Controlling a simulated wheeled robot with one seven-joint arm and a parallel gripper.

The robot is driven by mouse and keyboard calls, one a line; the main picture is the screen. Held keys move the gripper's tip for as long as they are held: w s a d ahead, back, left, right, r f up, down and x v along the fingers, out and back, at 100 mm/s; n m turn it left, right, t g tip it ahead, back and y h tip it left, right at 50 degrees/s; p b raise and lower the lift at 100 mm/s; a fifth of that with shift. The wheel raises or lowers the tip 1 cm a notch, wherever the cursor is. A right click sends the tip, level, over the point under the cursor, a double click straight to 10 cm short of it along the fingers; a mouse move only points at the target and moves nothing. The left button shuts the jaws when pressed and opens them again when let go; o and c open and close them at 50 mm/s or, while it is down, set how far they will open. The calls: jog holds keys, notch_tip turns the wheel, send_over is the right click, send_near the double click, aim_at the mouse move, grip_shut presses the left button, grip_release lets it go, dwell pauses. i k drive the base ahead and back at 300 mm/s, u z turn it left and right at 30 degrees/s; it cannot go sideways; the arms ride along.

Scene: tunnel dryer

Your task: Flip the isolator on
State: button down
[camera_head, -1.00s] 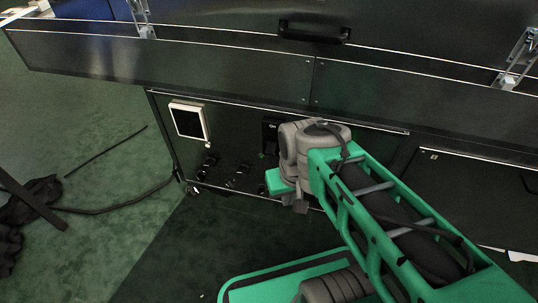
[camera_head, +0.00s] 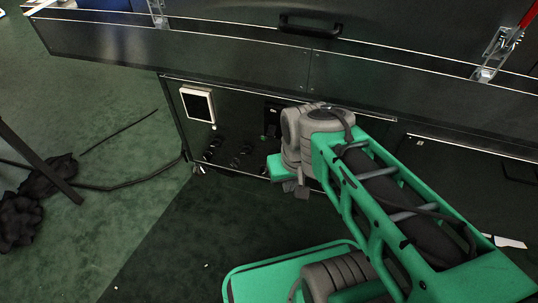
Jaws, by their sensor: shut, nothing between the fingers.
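The dark control panel (camera_head: 230,165) is low on the machine's front. A black switch-like part (camera_head: 271,128) on it, just left of my arm, may be the isolator. It is small and partly covered by my wrist, so its position cannot be read. My gripper (camera_head: 300,190) shows only as a small grey piece below the wrist, in front of the panel's lower right. It is shut and empty. I cannot tell whether it touches the panel.
A white-framed screen (camera_head: 198,104) and several black connectors (camera_head: 228,152) are on the panel. A dark cable (camera_head: 110,187) and black cloth (camera_head: 35,195) lie on the green floor at left.

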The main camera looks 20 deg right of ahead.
aim_at(271, 129)
jog(key=k, duration=0.3)
jog(key=u, duration=2.45)
jog(key=i, duration=1.9)
jog(key=z, duration=2.45)
